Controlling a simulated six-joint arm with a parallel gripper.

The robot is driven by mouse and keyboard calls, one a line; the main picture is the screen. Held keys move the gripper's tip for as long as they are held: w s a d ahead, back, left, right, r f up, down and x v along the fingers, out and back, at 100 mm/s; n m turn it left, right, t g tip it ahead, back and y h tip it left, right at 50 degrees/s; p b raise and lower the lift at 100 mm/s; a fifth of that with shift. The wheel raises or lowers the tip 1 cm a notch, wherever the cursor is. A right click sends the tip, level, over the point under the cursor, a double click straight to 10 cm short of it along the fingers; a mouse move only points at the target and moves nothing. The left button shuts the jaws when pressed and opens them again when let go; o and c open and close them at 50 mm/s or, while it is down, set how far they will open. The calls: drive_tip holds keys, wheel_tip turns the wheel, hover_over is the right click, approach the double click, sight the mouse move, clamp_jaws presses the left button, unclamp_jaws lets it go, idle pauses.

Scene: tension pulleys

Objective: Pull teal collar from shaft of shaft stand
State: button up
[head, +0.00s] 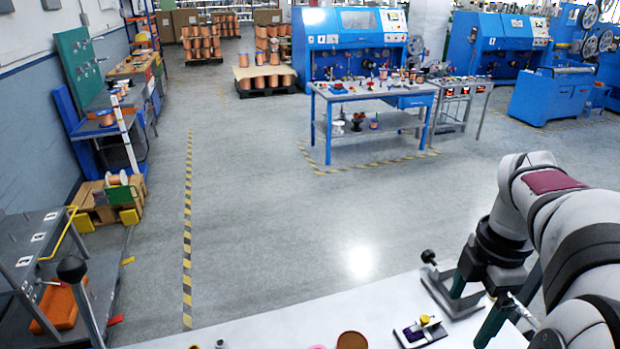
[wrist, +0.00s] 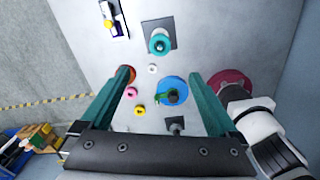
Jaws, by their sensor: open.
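The shaft stand, a dark square plate (wrist: 172,25) with an upright shaft, lies toward the top of the wrist view. The teal collar (wrist: 158,46) is around the shaft, with a pale round part at its middle. My gripper (wrist: 167,88) is open, its two teal fingers wide apart with nothing held between them. The stand lies ahead of the fingertips in the wrist view, apart from them. In the head view my gripper (head: 472,312) hangs at the right over the white table. I cannot clearly make out the collar there.
Between the fingers lie a blue disc (wrist: 168,84), a pink ring (wrist: 131,93) and a yellow piece (wrist: 139,111). A maroon disc (wrist: 238,80) is to the right. A purple fixture (wrist: 112,20) lies upper left. A second small stand (wrist: 176,122) sits near my gripper's base.

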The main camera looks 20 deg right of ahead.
wheel_tip(320, 180, down, 16)
drive_tip(key=shift+r, duration=0.2)
drive_tip(key=c, duration=1.4)
drive_tip(key=shift+r, duration=0.5)
drive_tip(key=shift+c, duration=0.2)
drive_tip(key=shift+r, duration=0.3)
drive_tip(key=shift+r, duration=0.35)
drive_tip(key=shift+r, duration=0.35)
drive_tip(key=shift+r, duration=0.3)
